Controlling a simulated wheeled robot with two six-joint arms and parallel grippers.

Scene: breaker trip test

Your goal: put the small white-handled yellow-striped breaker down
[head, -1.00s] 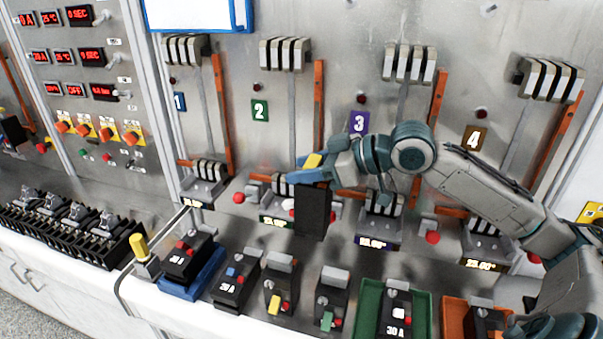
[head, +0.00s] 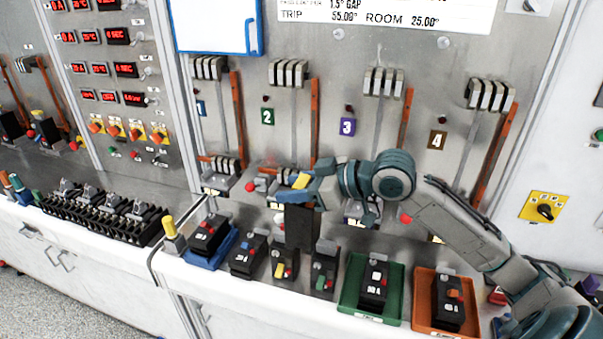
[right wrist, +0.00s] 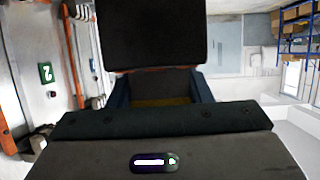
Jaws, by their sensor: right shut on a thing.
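My right gripper (head: 306,188) is shut on a dark, boxy breaker (head: 300,230), which hangs below the fingers in front of the panel, between stations 2 and 3. A small white part (head: 279,218) shows at its left edge; I cannot tell if it is its handle. A yellow patch (head: 301,181) shows at the fingers; I cannot tell if it belongs to the breaker. In the right wrist view the breaker (right wrist: 152,35) is a plain dark block between the fingers. Its striped face is not clear. My left gripper is not in view.
Several breakers stand along the white bench front, including one on a blue tray (head: 220,255), one in a green tray (head: 350,300) and one in an orange tray (head: 422,312). A yellow-topped post (head: 170,228) stands at the left corner. Black terminal blocks (head: 100,222) lie farther left.

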